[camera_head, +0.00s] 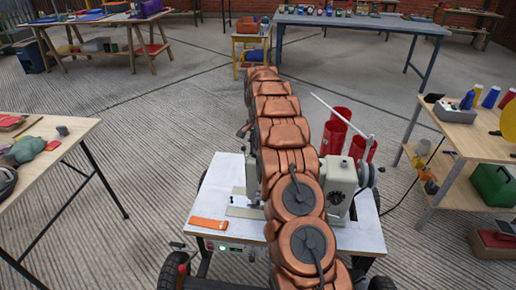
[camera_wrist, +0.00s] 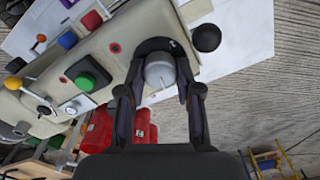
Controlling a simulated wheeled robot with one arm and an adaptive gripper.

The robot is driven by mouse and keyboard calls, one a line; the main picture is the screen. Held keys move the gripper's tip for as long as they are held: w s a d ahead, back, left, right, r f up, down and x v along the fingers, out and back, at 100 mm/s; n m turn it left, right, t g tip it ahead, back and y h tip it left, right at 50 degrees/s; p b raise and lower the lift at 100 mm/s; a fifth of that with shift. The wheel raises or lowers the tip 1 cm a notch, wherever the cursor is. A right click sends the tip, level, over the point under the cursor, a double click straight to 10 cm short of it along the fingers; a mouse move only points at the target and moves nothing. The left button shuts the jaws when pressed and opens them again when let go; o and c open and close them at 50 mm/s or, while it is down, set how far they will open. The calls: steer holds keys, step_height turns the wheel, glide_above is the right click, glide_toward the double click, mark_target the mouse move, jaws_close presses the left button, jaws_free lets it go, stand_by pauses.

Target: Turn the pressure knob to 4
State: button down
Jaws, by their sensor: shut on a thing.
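A beige sewing machine (camera_head: 343,182) stands on a white-topped table (camera_head: 350,238) in the head view. In the wrist view its beige body (camera_wrist: 110,45) runs diagonally across the upper left. My gripper (camera_wrist: 158,86) is shut on a round grey knob (camera_wrist: 159,70), with one finger on each side. A thin pale pointer shows at the knob's lower edge. I cannot read any number or scale around it, so its setting cannot be told. In the head view my copper-coloured arm hides the gripper and the knob.
Near the held knob are a green knob (camera_wrist: 88,75) and a black knob (camera_wrist: 206,38). Several coloured controls lie farther left on the machine. Red cylinders (camera_head: 341,118) stand behind the machine. An orange strip (camera_head: 208,223) lies on the white table. Side tables stand left and right.

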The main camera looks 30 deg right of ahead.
steer(key=m, duration=0.4)
steer(key=shift+s+m+b, duration=0.1)
steer(key=shift+m+b, duration=0.2)
steer(key=shift+b, duration=0.05)
steer(key=m+b, duration=0.1)
steer(key=m, duration=0.3)
steer(key=shift+s+d+f+m, duration=0.1)
steer(key=shift+m, duration=0.2)
steer(key=c, duration=1.1)
jaws_free()
steer(key=shift+o, duration=0.2)
